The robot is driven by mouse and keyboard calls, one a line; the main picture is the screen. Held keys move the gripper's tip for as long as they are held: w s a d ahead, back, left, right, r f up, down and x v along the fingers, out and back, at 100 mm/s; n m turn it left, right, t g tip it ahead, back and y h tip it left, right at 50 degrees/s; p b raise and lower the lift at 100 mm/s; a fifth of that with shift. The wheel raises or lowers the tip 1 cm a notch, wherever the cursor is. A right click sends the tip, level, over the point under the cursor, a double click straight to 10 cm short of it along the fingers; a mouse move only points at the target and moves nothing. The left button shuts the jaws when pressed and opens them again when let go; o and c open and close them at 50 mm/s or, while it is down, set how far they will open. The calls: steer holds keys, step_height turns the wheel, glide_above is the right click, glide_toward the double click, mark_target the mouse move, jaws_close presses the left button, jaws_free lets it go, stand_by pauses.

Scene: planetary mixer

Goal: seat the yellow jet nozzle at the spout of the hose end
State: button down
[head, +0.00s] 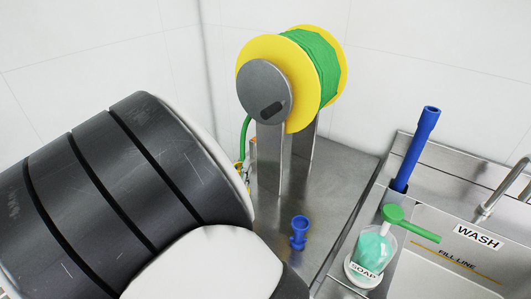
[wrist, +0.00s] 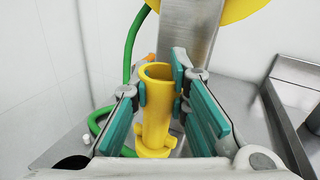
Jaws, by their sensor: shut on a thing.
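The yellow jet nozzle (wrist: 155,115) is a hollow tube with its round opening facing up in the wrist view. My gripper (wrist: 161,90) is shut on it, with teal pads on both sides. A green hose (wrist: 129,45) hangs behind and to the left of the nozzle and curls low at the left. The hose end and its spout cannot be made out clearly. In the head view, the hose (head: 246,130) drops from the reel and goes out of sight behind my arm, which hides most of my gripper and the nozzle.
The yellow reel (head: 266,60) with green hose stands on metal posts (head: 268,165). A blue nozzle (head: 299,232) stands on the steel counter. A soap dispenser (head: 368,255), a blue tube (head: 416,150) and the sink (head: 440,275) are at the right.

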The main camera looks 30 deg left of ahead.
steer(key=shift+f+b, duration=0.4)
steer(key=shift+f, duration=0.3)
steer(key=c, duration=1.5)
jaws_free()
steer(key=shift+o, duration=0.2)
steer(key=v, duration=0.7)
steer(key=shift+s, duration=0.25)
